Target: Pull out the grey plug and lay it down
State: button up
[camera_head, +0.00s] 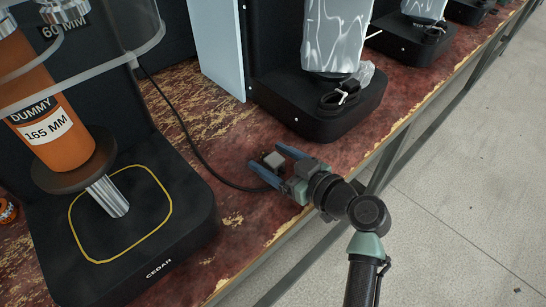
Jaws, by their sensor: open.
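My gripper (267,156) is over the worn red bench top, its two blue fingers apart. A small grey block, which looks like the grey plug (273,160), shows between the fingers; a gap seems to remain, and I cannot tell if either finger touches it. A black cable (190,140) runs from behind the left machine along the bench and passes out of sight under the lower finger. The plug's underside and any socket are hidden, so I cannot tell whether it is seated.
The black CEDAR machine (130,235) with an orange dummy cylinder (45,105) stands at left. Another machine with a black base (300,105) and wrapped column stands behind the gripper. The bench's front edge (400,125) runs diagonally, with open concrete floor (470,190) at right.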

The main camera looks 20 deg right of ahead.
jog(key=shift+s, duration=0.1)
jog(key=p+v, duration=0.1)
jog(key=v, duration=1.1)
jog(key=shift+s+p, duration=0.35)
jog(key=shift+s, duration=0.05)
jog(key=shift+d+r, duration=0.1)
